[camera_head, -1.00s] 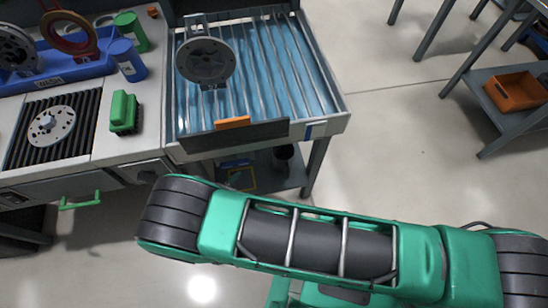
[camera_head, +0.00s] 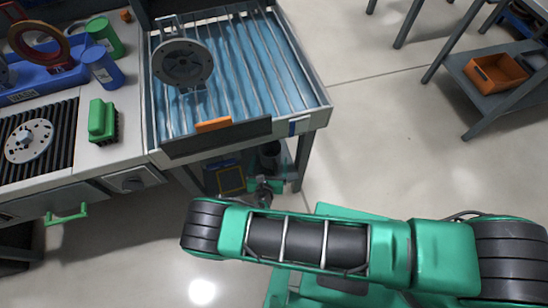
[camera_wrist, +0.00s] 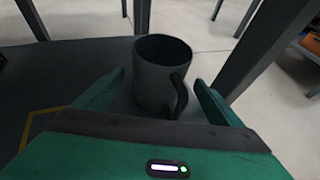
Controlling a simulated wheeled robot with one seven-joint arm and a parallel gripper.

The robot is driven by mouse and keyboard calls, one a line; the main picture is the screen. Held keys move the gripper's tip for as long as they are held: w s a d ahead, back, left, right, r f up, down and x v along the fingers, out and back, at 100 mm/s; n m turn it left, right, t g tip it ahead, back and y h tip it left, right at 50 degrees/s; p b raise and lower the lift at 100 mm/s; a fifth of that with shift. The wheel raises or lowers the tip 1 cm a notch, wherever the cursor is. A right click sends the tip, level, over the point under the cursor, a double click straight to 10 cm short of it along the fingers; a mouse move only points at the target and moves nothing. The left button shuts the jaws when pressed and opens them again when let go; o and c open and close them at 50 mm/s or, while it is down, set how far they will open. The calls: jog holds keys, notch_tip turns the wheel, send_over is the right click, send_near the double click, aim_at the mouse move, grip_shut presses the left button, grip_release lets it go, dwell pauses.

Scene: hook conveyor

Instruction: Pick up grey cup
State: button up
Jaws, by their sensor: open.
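The grey cup (camera_wrist: 152,88) stands upright on a dark lower shelf in the wrist view, open at the top, with its handle on the near right side. In the head view the cup (camera_head: 270,155) shows small and dark on the shelf under the conveyor. My gripper (camera_wrist: 160,80) is open, its two green fingers on either side of the cup's lower part. I cannot tell whether the fingers touch the cup. In the head view my gripper (camera_head: 266,182) is small, at the shelf's front, just before the cup.
The roller conveyor (camera_head: 240,75) is above the shelf, with a grey round part (camera_head: 182,64) on it. Table legs (camera_wrist: 265,45) stand close to the right of the cup. A yellow-outlined panel (camera_head: 231,180) lies left of the cup. Open floor is to the right.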

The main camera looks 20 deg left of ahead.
aim_at(271, 147)
jog(key=x, duration=0.5)
jog(key=c, duration=1.3)
